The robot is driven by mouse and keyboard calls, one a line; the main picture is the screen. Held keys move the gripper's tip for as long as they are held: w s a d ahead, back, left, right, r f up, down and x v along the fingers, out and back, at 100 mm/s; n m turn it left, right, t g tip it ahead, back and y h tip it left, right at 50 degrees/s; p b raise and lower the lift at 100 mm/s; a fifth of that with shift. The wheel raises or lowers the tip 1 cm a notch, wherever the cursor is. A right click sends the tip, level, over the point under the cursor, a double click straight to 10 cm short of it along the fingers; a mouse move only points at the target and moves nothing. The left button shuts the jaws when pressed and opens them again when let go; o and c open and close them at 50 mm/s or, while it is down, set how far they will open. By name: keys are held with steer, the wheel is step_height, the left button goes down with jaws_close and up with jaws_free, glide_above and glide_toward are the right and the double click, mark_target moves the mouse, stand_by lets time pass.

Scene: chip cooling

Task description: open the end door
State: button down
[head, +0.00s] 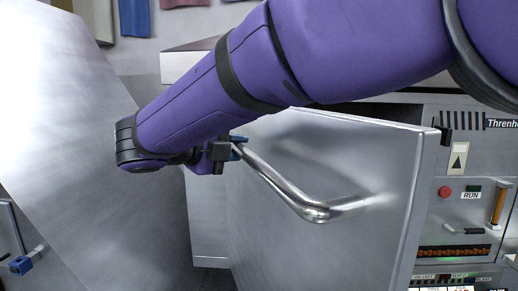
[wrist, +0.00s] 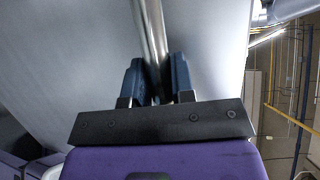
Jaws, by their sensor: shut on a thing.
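The end door (head: 330,165) is a grey metal panel standing swung out from the machine in the head view. A shiny bent bar handle (head: 310,207) sticks out from its face. My gripper (head: 238,150) is at the far end of the handle, at the left. In the wrist view the handle bar (wrist: 152,40) runs down between the two blue fingers of my gripper (wrist: 157,80), which are shut on it. The door face (wrist: 75,60) fills the area behind the bar there. My purple arm crosses above the door and hides its upper left part.
The machine's front (head: 465,200) at the right carries a red button, a RUN label and switches. A large grey panel (head: 70,130) stands close at the left, near my wrist.

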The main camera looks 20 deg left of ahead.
steer(key=shift+s+a, duration=0.25)
steer(key=shift+a, duration=0.35)
steer(key=c, duration=1)
jaws_free()
steer(key=shift+o, duration=0.2)
steer(key=v, duration=1)
steer(key=shift+s+a, duration=0.25)
steer(key=shift+a, duration=0.1)
steer(key=shift+r, duration=0.1)
